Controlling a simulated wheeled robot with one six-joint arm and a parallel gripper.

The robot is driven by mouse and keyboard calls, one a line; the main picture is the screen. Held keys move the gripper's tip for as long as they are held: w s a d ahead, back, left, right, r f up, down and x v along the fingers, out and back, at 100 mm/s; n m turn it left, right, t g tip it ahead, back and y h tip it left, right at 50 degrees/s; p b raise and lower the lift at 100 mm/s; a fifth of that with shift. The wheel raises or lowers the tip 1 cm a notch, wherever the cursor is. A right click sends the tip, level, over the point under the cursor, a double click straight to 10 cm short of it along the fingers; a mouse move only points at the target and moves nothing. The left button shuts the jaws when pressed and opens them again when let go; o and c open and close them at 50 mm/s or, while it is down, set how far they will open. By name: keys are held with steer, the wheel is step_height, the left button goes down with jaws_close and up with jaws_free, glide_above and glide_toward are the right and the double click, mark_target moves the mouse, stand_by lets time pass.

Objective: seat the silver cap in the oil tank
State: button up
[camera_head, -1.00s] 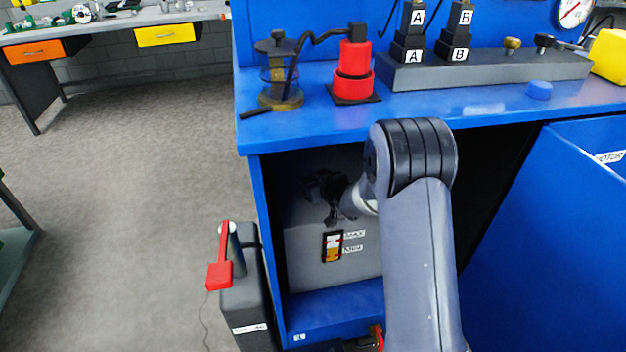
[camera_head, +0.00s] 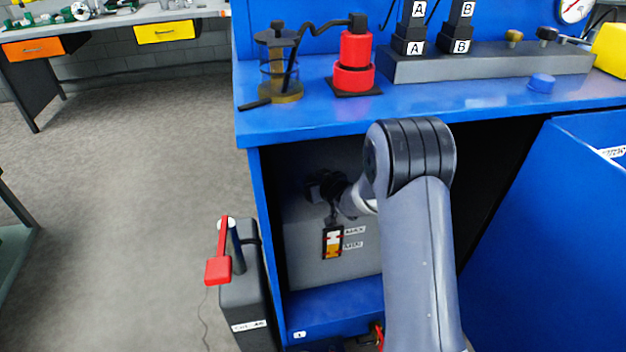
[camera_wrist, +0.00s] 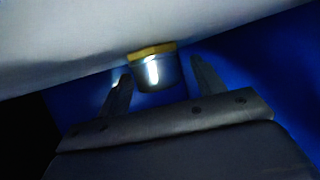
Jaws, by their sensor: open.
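The oil tank (camera_head: 306,252) is a grey box inside the blue cabinet; it also shows as a pale surface in the wrist view (camera_wrist: 60,50). The silver cap (camera_wrist: 153,73) is a short grey cylinder with a bright highlight. It stands against a yellow ring (camera_wrist: 151,50) at the tank's surface. I cannot tell how deep it sits. My gripper (camera_wrist: 162,87) is open, with one finger on each side of the cap and a visible gap at both. In the head view my gripper (camera_head: 330,199) is small and dark, above the tank's gauge, and the cap cannot be made out.
The level gauge (camera_head: 332,243) is on the tank's front. The blue bench top (camera_head: 300,122) hangs over the opening, and the open blue door (camera_head: 560,230) is at right. A black case with a red handle (camera_head: 245,295) stands at the cabinet's left. Floor further left is clear.

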steer(key=p+v, duration=0.1)
steer(key=v, duration=0.9)
steer(key=shift+s+d+r, duration=0.2)
steer(key=shift+s, duration=0.1)
steer(key=b+x, duration=0.1)
steer(key=x, duration=0.9)
steer(key=shift+w+a+f, duration=0.15)
steer(key=shift+w+f, duration=0.05)
steer(key=shift+f, duration=0.05)
steer(key=shift+w+a+r, duration=0.1)
steer(key=shift+w+r, duration=0.05)
steer(key=shift+r, duration=0.05)
steer(key=shift+r+p, duration=0.25)
steer(key=shift+p, duration=0.05)
steer(key=shift+f, duration=0.15)
